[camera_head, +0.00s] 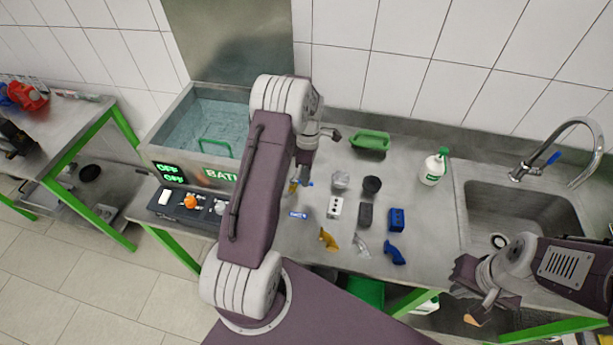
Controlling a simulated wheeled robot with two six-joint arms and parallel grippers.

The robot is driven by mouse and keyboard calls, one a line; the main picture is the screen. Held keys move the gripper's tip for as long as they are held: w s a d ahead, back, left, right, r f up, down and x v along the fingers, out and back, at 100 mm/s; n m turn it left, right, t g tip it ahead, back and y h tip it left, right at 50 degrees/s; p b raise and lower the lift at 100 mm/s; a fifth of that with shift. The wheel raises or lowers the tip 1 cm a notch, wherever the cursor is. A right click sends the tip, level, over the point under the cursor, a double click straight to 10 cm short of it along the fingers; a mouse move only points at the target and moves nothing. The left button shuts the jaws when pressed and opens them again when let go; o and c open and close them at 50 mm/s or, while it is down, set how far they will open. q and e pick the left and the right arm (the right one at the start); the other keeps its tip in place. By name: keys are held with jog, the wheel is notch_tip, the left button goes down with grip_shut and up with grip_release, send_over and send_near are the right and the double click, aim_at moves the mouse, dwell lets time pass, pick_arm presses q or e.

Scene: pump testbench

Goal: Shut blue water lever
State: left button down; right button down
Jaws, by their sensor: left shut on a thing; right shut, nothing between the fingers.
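The small blue lever (308,184) shows at the fingertips of my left gripper (302,174), just behind a small blue label (297,214) on the steel counter. A yellow part sits beside it. My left gripper points down and is shut on the blue lever, which it and my arm partly hide; the lever's exact angle is hard to tell. My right gripper (480,303) is shut and empty, low at the counter's front edge, right of the middle.
A water bath (175,150) with a control panel stands left of my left arm. Right of my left gripper are a green tray (370,141), a dark cup (372,185), several small fittings and a white bottle (433,168). A sink (515,205) with a blue-handled tap (553,157) is further right.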

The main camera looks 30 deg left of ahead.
pick_arm(q)
jog(key=c, duration=1.5)
grip_release()
jog(key=shift+o, duration=0.2)
jog(key=shift+a, duration=0.1)
notch_tip(320, 180, up, 9)
jog(key=w, duration=0.1)
jog(key=shift+w+a+b, duration=0.3)
jog(key=shift+w+b, duration=0.05)
jog(key=shift+b, duration=0.1)
jog(key=shift+f, duration=0.15)
